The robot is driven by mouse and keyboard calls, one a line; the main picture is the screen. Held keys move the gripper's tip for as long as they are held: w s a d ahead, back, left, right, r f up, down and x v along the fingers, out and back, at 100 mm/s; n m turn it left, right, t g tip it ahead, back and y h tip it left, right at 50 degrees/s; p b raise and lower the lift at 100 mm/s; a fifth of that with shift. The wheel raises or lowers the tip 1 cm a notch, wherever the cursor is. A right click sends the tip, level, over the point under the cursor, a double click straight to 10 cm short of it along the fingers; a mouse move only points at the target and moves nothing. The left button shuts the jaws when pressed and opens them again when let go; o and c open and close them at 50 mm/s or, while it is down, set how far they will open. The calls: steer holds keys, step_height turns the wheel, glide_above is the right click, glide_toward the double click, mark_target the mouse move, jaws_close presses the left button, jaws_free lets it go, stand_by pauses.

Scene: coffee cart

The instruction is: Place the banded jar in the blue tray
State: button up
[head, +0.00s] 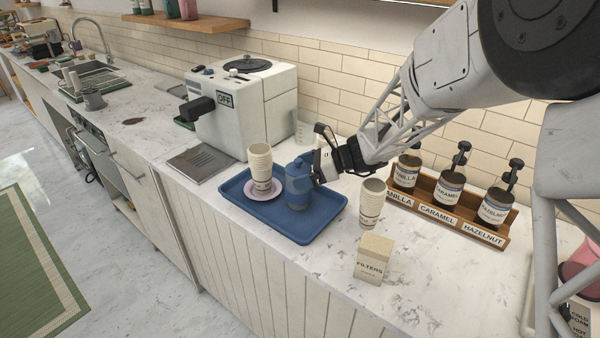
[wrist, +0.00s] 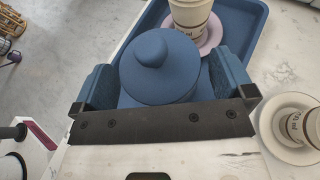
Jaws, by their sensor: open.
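The banded jar (head: 298,186) is blue with a knobbed lid and a greyish band. It stands upright in the right part of the blue tray (head: 323,225). My gripper (head: 315,172) is at the jar from the right in the head view. In the wrist view the jar's lid (wrist: 158,68) lies between the two open fingers of my gripper (wrist: 164,82). The fingers straddle the jar; whether either touches it I cannot tell. The tray also shows in the wrist view (wrist: 248,22).
A paper cup stack (head: 260,165) stands on a pink saucer (head: 275,194) in the tray, left of the jar. Another cup stack (head: 372,205) and a filters box (head: 374,259) stand right of the tray. A syrup rack (head: 440,215) and coffee machine (head: 240,105) stand behind.

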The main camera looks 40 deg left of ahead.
steer(key=shift+v, duration=1.1)
steer(key=shift+a+r, duration=0.15)
steer(key=shift+r, duration=3.3)
steer(key=s+d+r+n+t+h, duration=0.2)
steer(key=d, duration=1)
steer(key=s+d+r+n+t+h, duration=0.1)
steer(key=d+r+n, duration=0.1)
steer(key=d, duration=0.9)
steer(key=s+d+r+n+t+h, duration=0.2)
steer(key=d, duration=1)
steer(key=s+d+f+n+t+h, duration=0.1)
steer(key=s+d+h, duration=0.1)
steer(key=s+d, duration=0.3)
steer(key=s+d+n+t+h, duration=0.2)
steer(key=s+d, duration=0.4)
steer(key=d, duration=0.7)
steer(key=s+d+f+n+t+h, duration=0.1)
steer(key=s+d+n+t+h, duration=0.1)
steer(key=s+d, duration=0.3)
steer(key=d, duration=0.4)
steer(key=shift+s+f, duration=0.3)
steer(key=shift+s, duration=0.1)
